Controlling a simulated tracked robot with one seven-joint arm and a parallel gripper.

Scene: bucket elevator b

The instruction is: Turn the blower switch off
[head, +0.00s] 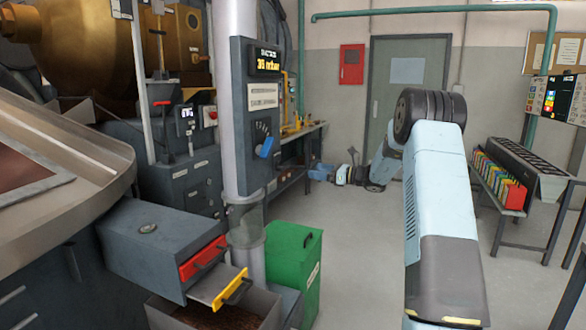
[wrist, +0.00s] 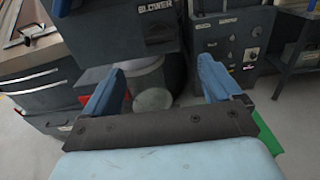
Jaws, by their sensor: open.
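A dark control panel (head: 252,112) is fixed to the pale vertical pipe in the head view. It has a lit display (head: 267,61) reading about 36 mbar, white labels and a blue handle (head: 265,148) on a dial; whether this is the blower switch I cannot tell. In the wrist view a dark box with a BLOWER label (wrist: 155,8) is at the top edge, partly cut off. A dark part shows just below the label, too small to read as a switch setting. My gripper (wrist: 161,66) is open and empty, its blue fingers below the box and apart from it.
A grey drawer unit (head: 150,245) with red and yellow fronts stands left of the pipe. A green bin (head: 295,262) stands beside the pipe. A dark cabinet with knobs (wrist: 228,42) is on the wrist view's right. The floor at centre right is clear.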

